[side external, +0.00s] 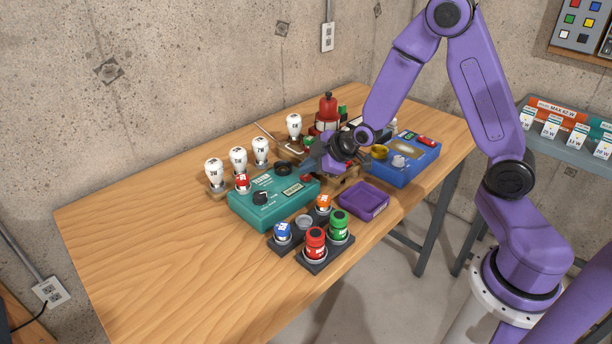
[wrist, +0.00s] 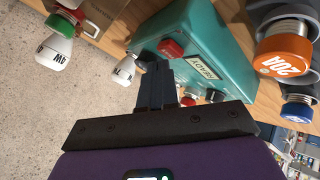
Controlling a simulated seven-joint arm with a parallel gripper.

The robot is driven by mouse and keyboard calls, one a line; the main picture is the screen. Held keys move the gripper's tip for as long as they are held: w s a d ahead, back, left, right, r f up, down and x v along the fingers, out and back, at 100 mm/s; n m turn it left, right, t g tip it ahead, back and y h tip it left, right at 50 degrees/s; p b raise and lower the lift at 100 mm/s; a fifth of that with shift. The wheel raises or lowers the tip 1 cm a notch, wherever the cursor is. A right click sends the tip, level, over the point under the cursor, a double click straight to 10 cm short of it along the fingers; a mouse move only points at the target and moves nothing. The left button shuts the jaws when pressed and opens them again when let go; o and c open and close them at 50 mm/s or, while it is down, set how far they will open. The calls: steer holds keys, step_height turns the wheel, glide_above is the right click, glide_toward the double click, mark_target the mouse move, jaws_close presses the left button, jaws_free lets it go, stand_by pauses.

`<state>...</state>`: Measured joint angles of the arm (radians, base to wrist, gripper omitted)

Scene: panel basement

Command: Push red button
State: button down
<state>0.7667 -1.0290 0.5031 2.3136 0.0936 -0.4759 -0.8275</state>
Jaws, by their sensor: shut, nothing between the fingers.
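A teal box (side external: 262,212) stands mid-table with a dark knob, a label and red parts on top. A red button (wrist: 171,48) sits near one corner of this box (wrist: 225,35) in the wrist view. In the side view a small red patch (side external: 306,175), apparently this button, shows at the box's back right, partly hidden by my gripper. My gripper (side external: 312,164) is shut and empty, pointing down-left beside it. In the wrist view the fingertips (wrist: 160,68) are just short of the button; I cannot tell if they touch. A red-topped part (side external: 242,182) sits at the box's left.
Red (side external: 315,242), green (side external: 339,225), blue (side external: 282,232) and orange (side external: 323,203) capped parts stand in front. White bulbs (side external: 238,160) line the back. A purple tray (side external: 364,201) and blue box (side external: 408,165) are right. The table's left (side external: 140,240) is clear.

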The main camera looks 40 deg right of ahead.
mark_target(309, 177)
steer(key=shift+f, duration=0.45)
stand_by(0.6)
steer(key=shift+r, duration=0.1)
stand_by(0.3)
steer(key=shift+r, duration=0.8)
steer(key=shift+r, duration=2.5)
steer(key=shift+s+a, duration=0.1)
